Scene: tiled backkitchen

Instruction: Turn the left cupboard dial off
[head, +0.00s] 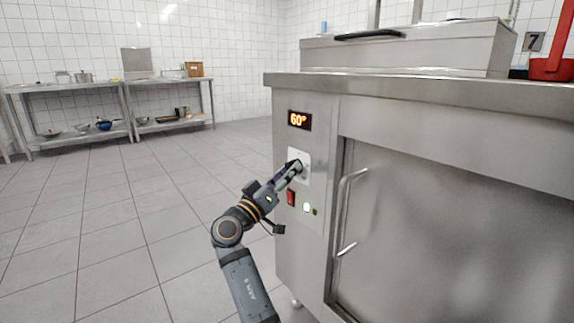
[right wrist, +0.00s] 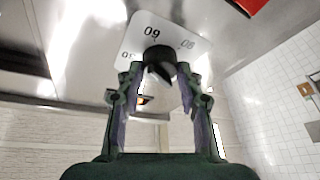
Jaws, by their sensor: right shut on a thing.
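The cupboard dial is a dark knob (right wrist: 160,58) on a white plate (head: 304,158) marked with numbers, set in the steel cupboard's (head: 320,115) front panel. In the right wrist view the plate shows "60" near the knob. My right gripper (head: 295,168) is at the plate, and its fingertips (right wrist: 160,72) are closed on the dial from both sides. In the head view the gripper hides most of the dial. A display (head: 299,120) above the plate reads 60° in orange. My left gripper is not in view.
Below the plate are a red switch (head: 291,198) and a small lit white light (head: 306,208). A door handle (head: 345,210) stands out just right of the panel. Steel shelves (head: 110,85) stand far left; the tiled floor between is clear.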

